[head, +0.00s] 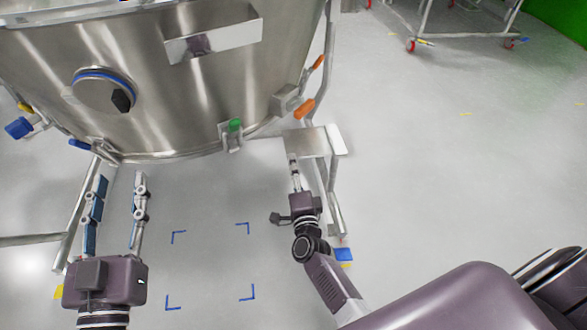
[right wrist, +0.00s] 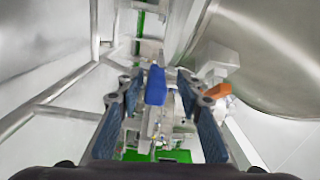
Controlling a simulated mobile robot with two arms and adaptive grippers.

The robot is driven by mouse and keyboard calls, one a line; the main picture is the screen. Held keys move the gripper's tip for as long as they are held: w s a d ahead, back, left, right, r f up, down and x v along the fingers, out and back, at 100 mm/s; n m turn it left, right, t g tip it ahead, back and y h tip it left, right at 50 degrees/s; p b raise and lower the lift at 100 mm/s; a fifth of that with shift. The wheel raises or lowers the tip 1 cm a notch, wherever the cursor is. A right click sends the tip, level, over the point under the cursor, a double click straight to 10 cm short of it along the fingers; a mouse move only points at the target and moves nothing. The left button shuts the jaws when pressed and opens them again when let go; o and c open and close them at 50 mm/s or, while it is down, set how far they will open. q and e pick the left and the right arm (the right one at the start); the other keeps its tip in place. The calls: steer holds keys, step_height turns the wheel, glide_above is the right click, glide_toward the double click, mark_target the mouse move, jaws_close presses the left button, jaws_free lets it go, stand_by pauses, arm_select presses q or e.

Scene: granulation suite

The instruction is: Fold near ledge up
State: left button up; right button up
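A flat metal ledge (head: 312,142) sticks out level from the frame below the right side of a large steel vessel (head: 210,95) in the head view. My right gripper (head: 294,162) is just at its near left edge, and I cannot tell whether they touch. In the right wrist view the right gripper's fingers (right wrist: 160,105) stand apart with nothing held between them. A blue handle (right wrist: 155,86) shows in the gap, further off. My left gripper (head: 118,186) is open and empty, low on the left, in front of the vessel.
The vessel carries orange handles (head: 304,108), a green-topped latch (head: 233,130) and a round port (head: 103,90). Frame legs stand left and right. Blue corner marks (head: 243,228) lie on clear floor between my arms. A wheeled frame (head: 455,25) is at the back right.

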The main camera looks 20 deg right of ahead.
steer(key=shift+s+f, duration=0.1)
steer(key=shift+s+a+f, duration=0.1)
steer(key=shift+s+a, duration=0.05)
steer(key=shift+s, duration=0.2)
steer(key=v, duration=1.1)
